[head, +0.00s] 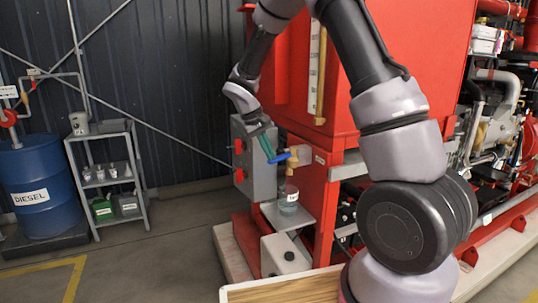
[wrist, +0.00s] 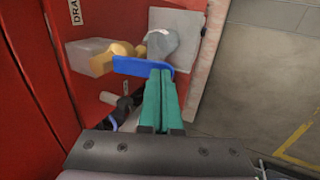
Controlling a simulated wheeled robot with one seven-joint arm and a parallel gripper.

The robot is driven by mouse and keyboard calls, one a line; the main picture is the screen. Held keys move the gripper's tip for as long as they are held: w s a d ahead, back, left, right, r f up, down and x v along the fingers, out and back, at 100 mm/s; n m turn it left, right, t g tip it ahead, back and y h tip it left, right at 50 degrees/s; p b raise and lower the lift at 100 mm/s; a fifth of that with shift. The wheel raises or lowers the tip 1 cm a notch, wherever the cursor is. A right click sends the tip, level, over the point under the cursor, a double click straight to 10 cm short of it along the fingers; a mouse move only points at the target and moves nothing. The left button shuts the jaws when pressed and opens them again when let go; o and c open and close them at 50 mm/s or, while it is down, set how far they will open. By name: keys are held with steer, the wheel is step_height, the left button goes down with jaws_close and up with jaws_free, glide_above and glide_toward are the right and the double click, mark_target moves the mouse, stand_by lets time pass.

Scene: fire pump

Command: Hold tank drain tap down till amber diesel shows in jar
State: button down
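The drain tap is a brass body (head: 293,162) with a blue lever (head: 281,157) on the red tank's lower front; in the wrist view the blue lever (wrist: 142,66) lies across my fingertips. My gripper (head: 267,145) has green fingers, shut together with nothing seen between them. In the wrist view my gripper (wrist: 160,75) meets the lever near its free end; the pictures do not settle how hard it touches. The glass jar (head: 288,200) stands upright under the tap on a small shelf. Its contents look grey-blue, with no amber seen. The jar (wrist: 161,43) is partly hidden by the lever.
A grey box (head: 255,160) with red knobs stands left of the tap. The red tank (head: 345,85) rises behind. A white container (head: 285,255) sits below the jar shelf (head: 268,212). A blue diesel drum (head: 38,180) and a rack (head: 108,170) are far left. Open floor lies between.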

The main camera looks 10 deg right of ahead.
steer(key=shift+r, duration=0.1)
steer(key=w+d+r+v, duration=0.1)
steer(key=d+v, duration=0.1)
steer(key=v, duration=1.1)
steer(key=shift+s+r, duration=0.3)
steer(key=shift+r, duration=0.05)
steer(key=shift+d, duration=0.25)
steer(key=shift+w+d+r+g+y, duration=0.15)
steer(key=shift+d+r+y, duration=0.15)
steer(key=shift+d+y, duration=0.4)
steer(key=shift+d+r+g+y, duration=0.1)
steer(key=shift+d+r+y, duration=0.15)
steer(key=shift+d+y, duration=0.45)
steer(key=shift+w+d+r+g+y, duration=0.15)
steer(key=shift+d+r+y, duration=0.2)
steer(key=shift+y, duration=0.55)
steer(key=shift+f, duration=0.1)
step_height(320, 180, down, 14)
